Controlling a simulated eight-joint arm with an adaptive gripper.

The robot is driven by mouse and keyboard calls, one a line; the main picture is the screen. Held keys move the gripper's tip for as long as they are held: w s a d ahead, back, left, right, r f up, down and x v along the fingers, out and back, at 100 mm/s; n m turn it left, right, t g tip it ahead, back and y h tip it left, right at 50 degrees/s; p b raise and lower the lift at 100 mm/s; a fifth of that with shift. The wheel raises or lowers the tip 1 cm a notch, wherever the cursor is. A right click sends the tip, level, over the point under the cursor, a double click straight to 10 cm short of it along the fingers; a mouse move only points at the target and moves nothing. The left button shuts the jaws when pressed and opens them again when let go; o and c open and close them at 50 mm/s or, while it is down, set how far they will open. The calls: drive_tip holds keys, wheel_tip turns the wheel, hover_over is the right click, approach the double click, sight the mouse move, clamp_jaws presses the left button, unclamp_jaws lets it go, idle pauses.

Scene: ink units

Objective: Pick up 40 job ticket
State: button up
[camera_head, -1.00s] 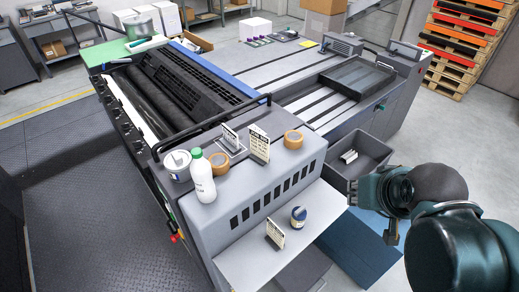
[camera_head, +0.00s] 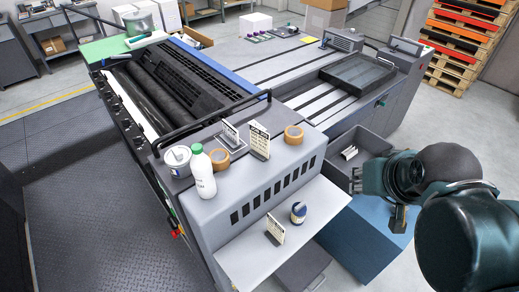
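Three small upright cards with dark print could be job tickets, but their numbers are too small to read. One card (camera_head: 230,134) stands in a dark holder on the machine's top, and a taller card (camera_head: 260,140) stands just right of it. A third card (camera_head: 275,229) stands on the light lower shelf (camera_head: 262,258). My gripper (camera_head: 377,190) is at the right, beyond the shelf's right end and apart from all the cards. It is seen at an angle and is partly hidden by my arm; its fingers are not clear.
On the machine's top are a white bottle (camera_head: 203,175), a can (camera_head: 178,161) and two tape rolls (camera_head: 218,159) (camera_head: 294,134). A small blue-and-white jar (camera_head: 298,212) is on the shelf. A grey bin (camera_head: 342,165) and a blue box (camera_head: 345,245) are near my gripper.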

drive_tip(key=w+a+r+n+g+p, duration=0.35)
drive_tip(key=w+a+r, duration=0.4)
drive_tip(key=w, duration=0.35)
drive_tip(key=n+g+p, duration=0.4)
drive_tip(key=n+p, duration=0.2)
drive_tip(key=n, duration=0.1)
hover_over(260, 130)
wheel_tip(260, 130, down, 6)
drive_tip(key=r, duration=0.1)
wheel_tip(260, 130, down, 8)
drive_tip(key=shift+w+r, duration=0.25)
drive_tip(key=shift+w, duration=0.2)
drive_tip(key=shift+a, duration=0.1)
drive_tip(key=shift+f, duration=1.25)
drive_tip(key=shift+f, duration=0.15)
